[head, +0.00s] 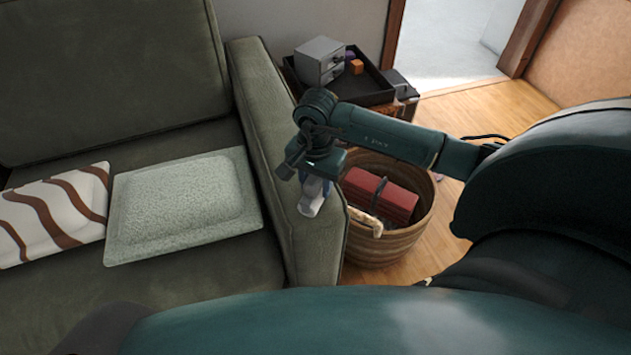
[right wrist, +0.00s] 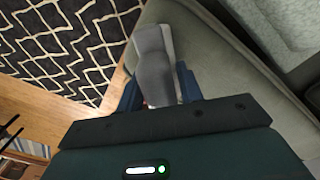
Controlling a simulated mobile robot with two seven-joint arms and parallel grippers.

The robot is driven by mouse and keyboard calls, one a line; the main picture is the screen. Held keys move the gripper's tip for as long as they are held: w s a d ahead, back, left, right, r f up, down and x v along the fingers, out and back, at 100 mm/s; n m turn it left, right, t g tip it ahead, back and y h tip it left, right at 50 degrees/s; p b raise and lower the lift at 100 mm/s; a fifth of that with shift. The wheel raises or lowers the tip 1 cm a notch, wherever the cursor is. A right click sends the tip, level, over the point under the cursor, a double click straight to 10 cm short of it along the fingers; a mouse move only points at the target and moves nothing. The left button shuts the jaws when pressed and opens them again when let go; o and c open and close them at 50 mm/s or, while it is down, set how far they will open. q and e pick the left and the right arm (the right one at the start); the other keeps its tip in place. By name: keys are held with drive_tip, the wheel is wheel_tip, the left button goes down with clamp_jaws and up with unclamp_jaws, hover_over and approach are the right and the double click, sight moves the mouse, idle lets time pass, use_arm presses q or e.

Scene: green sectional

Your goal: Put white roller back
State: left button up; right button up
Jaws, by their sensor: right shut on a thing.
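The white roller (head: 311,200) is in my right gripper (head: 319,180), which points down over the sofa's armrest, just left of the wicker basket. In the right wrist view the roller (right wrist: 154,62) shows as a white and grey piece between the two blue fingers of the gripper (right wrist: 158,88). The gripper is shut on it. The roller's upper end is hidden by the fingers in the head view. I cannot tell whether the roller touches the armrest. My left gripper is not in view.
The round basket (head: 388,250) holds a strapped red bundle (head: 381,195) and a beige item (head: 364,220). The green sofa (head: 285,150) carries two cushions. Behind, a black tray (head: 372,88) holds a small grey drawer box (head: 320,60). A dark patterned rug (right wrist: 68,40) lies beside the sofa.

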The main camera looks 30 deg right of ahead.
drive_tip(key=o, duration=0.9)
